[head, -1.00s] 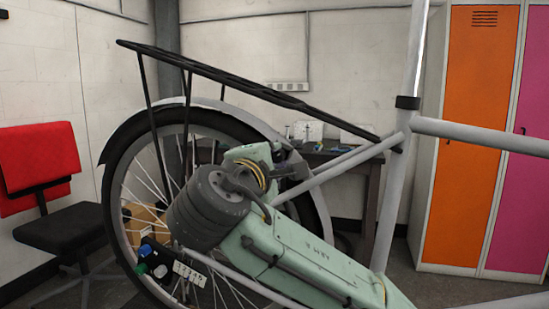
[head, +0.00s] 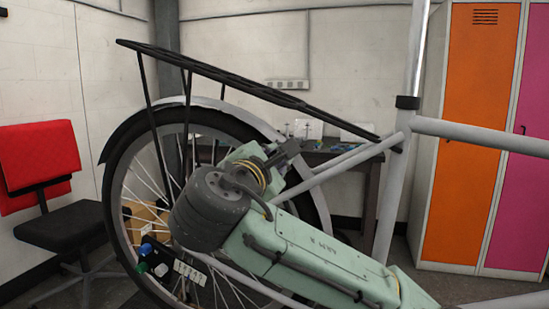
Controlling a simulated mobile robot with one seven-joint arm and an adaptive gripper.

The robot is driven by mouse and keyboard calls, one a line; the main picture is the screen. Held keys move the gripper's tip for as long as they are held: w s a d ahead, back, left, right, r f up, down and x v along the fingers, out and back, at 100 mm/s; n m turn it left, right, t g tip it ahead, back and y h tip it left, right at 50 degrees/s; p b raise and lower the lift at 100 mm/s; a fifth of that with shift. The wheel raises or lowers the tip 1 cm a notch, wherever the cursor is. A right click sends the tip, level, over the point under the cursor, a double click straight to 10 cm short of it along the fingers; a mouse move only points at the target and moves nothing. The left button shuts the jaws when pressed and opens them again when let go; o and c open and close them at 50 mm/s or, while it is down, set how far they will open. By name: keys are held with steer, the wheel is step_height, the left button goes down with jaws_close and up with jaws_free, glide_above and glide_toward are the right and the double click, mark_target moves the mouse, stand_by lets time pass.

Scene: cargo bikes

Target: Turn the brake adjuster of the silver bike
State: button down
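The silver bike's grey frame (head: 391,190) and rear wheel (head: 112,200) fill the middle of the head view. A dark plate (head: 170,262) with a blue knob (head: 146,249), a green knob (head: 141,267) and a numbered white label (head: 190,272) shows low by the wheel. I cannot tell which part is the brake adjuster. My pale green arm with its dark grey joint crosses in front of the wheel. My gripper (head: 290,149) seems to be the small dark end near the sloping frame tube, up and right of the knobs. Its fingers are too small and hidden to read.
A black rack (head: 220,76) slopes above the wheel. A dark workbench (head: 345,160) with small items stands behind the bike. A red and black chair (head: 62,225) is at left, and orange and pink lockers (head: 470,150) are at right. A cardboard box (head: 143,222) shows through the spokes.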

steer(key=shift+f, duration=0.1)
steer(key=c, duration=1.4)
jaws_free()
steer(key=shift+c, duration=0.2)
steer(key=v, duration=1.2)
